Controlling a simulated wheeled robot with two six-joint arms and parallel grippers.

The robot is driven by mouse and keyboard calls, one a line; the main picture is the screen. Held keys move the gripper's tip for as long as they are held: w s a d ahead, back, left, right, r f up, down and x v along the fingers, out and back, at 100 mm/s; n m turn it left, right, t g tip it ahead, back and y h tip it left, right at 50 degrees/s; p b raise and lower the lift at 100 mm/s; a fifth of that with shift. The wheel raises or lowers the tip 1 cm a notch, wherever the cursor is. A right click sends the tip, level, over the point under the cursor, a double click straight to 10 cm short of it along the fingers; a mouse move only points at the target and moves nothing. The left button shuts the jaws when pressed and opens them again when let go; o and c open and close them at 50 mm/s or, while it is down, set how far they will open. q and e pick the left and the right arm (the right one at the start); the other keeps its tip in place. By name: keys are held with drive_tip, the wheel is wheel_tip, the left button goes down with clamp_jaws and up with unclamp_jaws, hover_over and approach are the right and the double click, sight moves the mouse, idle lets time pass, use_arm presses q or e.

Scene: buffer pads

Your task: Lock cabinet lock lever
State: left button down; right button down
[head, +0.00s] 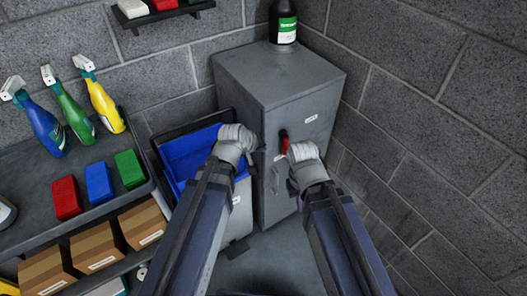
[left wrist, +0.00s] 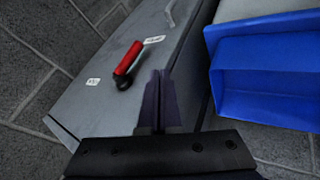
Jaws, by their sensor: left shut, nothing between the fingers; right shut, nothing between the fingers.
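The grey cabinet (head: 265,95) stands in the corner with its door shut. Its red lock lever (head: 284,145) hangs down from a dark pivot on the door; the left wrist view shows the red grip (left wrist: 128,59) pointing toward the door handle (left wrist: 171,14). My left gripper (head: 259,144) is left of the lever, by the cabinet's front left edge. Its fingers (left wrist: 157,88) are shut and empty, apart from the lever. My right gripper (head: 293,153) is shut just right of the lever; its wrist mostly hides its fingers, so I cannot tell whether it touches.
A blue bin (head: 190,155) stands left of the cabinet, close to my left arm. A dark bottle (head: 283,22) stands on the cabinet top. A shelf with spray bottles (head: 72,115), coloured blocks and cardboard boxes (head: 95,246) is at left. A brick wall (head: 430,140) bounds the right.

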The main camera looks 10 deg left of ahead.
sight(267, 153)
use_arm(q)
drive_tip(key=b+x, duration=0.5)
drive_tip(key=x, duration=0.3)
drive_tip(key=shift+f, duration=0.15)
drive_tip(key=shift+w+d+r, duration=0.2)
drive_tip(key=shift+w+d, duration=0.05)
drive_tip(key=shift+d, duration=0.3)
drive_tip(key=shift+w+d+r, duration=0.2)
drive_tip(key=shift+w+d, duration=0.05)
drive_tip(key=shift+d, duration=0.3)
drive_tip(key=shift+w+d, duration=0.25)
drive_tip(key=shift+d, duration=0.35)
